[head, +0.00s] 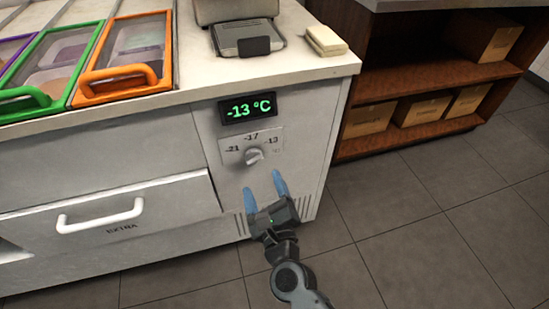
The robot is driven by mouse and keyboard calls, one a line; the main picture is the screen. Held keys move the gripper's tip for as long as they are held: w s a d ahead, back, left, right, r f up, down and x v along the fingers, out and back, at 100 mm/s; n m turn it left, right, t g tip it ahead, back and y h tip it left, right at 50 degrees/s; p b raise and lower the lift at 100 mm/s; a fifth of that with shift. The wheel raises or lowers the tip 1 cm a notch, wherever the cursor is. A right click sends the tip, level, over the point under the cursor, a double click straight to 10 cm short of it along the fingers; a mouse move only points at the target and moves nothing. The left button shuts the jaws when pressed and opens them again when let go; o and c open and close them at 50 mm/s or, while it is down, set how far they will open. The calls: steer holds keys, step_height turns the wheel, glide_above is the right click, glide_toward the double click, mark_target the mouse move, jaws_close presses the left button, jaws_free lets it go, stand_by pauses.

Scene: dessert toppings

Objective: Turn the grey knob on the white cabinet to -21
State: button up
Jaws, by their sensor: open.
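The white cabinet (206,133) has a black display (248,107) that reads -13 °C in green. Below it is a light dial plate (234,157) marked -21, -17 and -13 from left to right. The grey knob (254,157) sits at the lower middle of this plate. The display reads -13; the knob's exact pointing is too small to tell. My gripper (264,188) has two blue fingers, spread open with nothing between them. It is just below the knob in the picture and apart from it.
An EXTRA drawer with a white handle (100,215) is at the left. Orange-framed (120,85) and green-framed (40,97) bins are set in the countertop. A waffle iron (246,38) stands on top. Wooden shelves (425,100) hold boxes at the right. The tiled floor (430,230) is clear.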

mark_target(255, 162)
steer(key=b+x, duration=0.1)
steer(key=x, duration=0.6)
steer(key=shift+w, duration=0.4)
steer(key=shift+c, duration=0.4)
steer(key=shift+a, duration=0.1)
steer(key=c, duration=1)
